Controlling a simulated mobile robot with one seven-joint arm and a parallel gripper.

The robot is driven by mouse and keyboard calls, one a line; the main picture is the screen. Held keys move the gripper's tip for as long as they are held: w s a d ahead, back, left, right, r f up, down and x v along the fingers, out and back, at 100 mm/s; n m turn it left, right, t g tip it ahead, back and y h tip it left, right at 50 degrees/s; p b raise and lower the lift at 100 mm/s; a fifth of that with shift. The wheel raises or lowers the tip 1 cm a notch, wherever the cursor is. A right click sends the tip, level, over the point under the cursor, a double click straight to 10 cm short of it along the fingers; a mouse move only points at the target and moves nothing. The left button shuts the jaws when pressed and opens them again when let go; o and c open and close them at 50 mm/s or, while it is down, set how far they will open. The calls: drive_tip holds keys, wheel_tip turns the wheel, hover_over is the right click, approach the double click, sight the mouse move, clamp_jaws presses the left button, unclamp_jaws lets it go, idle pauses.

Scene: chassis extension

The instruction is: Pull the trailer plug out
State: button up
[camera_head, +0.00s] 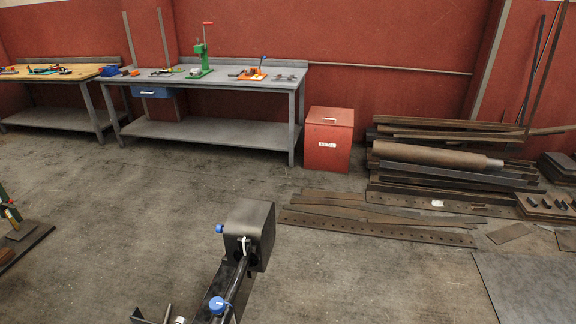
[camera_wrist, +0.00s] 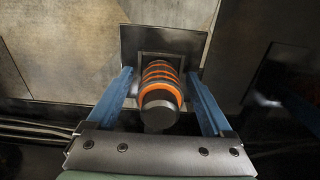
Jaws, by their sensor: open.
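The trailer plug (camera_wrist: 161,98) shows in the wrist view as a dark, rounded cylinder with several orange rings. Its far end meets a dark socket plate (camera_wrist: 188,42), which has a raised frame around the plug. My gripper (camera_wrist: 160,76) is open, with one blue finger on the left of the plug and one on the right. A gap shows between each finger and the plug, so neither finger appears to touch it. The fingertips reach close to the plate. In the head view I cannot make out the plug, the socket or my gripper.
In the wrist view, dark cables (camera_wrist: 40,130) run at the left and a dark panel (camera_wrist: 280,75) stands at the right. In the head view, a grey workbench (camera_head: 220,77), a red box (camera_head: 329,145) and stacked metal stock (camera_head: 425,157) line the wall. Open floor lies before them.

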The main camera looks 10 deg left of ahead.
idle(0.8)
clamp_jaws()
drive_tip(key=shift+o, duration=1.2)
unclamp_jaws()
drive_tip(key=shift+r, duration=0.1)
wheel_tip(320, 180, up, 13)
drive_tip(key=shift+f+p, duration=0.1)
drive_tip(key=shift+p, duration=0.2)
